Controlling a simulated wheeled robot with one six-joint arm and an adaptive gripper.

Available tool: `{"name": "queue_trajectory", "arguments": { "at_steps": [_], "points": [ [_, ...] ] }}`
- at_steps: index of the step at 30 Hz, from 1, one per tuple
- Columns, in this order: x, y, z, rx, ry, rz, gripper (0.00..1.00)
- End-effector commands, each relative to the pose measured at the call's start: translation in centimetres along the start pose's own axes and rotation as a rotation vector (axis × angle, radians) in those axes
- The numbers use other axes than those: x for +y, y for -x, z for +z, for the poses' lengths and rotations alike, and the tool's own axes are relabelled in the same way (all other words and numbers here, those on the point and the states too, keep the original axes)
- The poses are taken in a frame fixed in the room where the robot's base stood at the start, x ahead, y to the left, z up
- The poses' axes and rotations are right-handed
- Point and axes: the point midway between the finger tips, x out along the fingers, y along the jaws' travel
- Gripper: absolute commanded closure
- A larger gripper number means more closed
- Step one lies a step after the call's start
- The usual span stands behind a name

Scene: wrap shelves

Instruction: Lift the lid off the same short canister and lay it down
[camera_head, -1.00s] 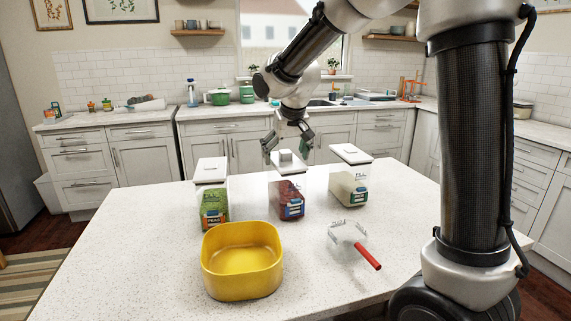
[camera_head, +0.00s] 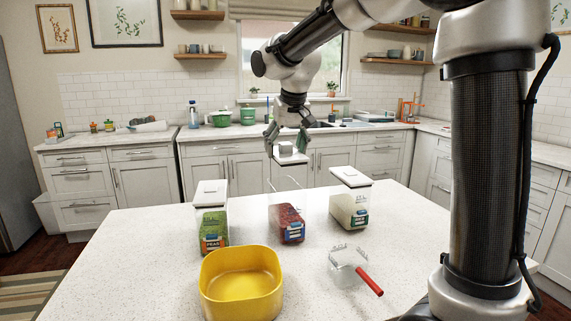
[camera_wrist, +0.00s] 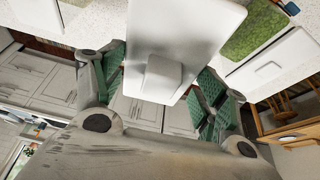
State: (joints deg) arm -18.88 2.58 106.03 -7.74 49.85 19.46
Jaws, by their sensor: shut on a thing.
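My gripper (camera_head: 287,147) is shut on the knob of a white rectangular lid (camera_head: 294,159). It holds the lid in the air above the middle clear canister (camera_head: 290,224), which has dark red contents and a blue label. The canister stands upright on the island, its top now open, with a clear gap below the lid. In the wrist view the lid (camera_wrist: 195,28) and its square knob (camera_wrist: 162,79) show between the green finger pads.
A lidded canister labelled peas (camera_head: 212,225) stands left, and another with pale contents (camera_head: 349,208) stands right. A yellow bowl (camera_head: 241,292) and a clear scoop with a red handle (camera_head: 369,281) lie in front. The counter (camera_head: 120,260) is free at left.

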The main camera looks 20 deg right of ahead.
Motion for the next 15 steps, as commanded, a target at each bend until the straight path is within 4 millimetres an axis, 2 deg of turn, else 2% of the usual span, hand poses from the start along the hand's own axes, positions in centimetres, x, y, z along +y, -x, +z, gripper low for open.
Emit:
{"name": "queue_trajectory", "arguments": {
  "at_steps": [3,15],
  "points": [
    [0.0,1.1,-0.5,0.001,0.000,0.000,0.53],
    [0.0,3.2,-1.3,0.000,0.000,0.000,0.53]
  ]
}}
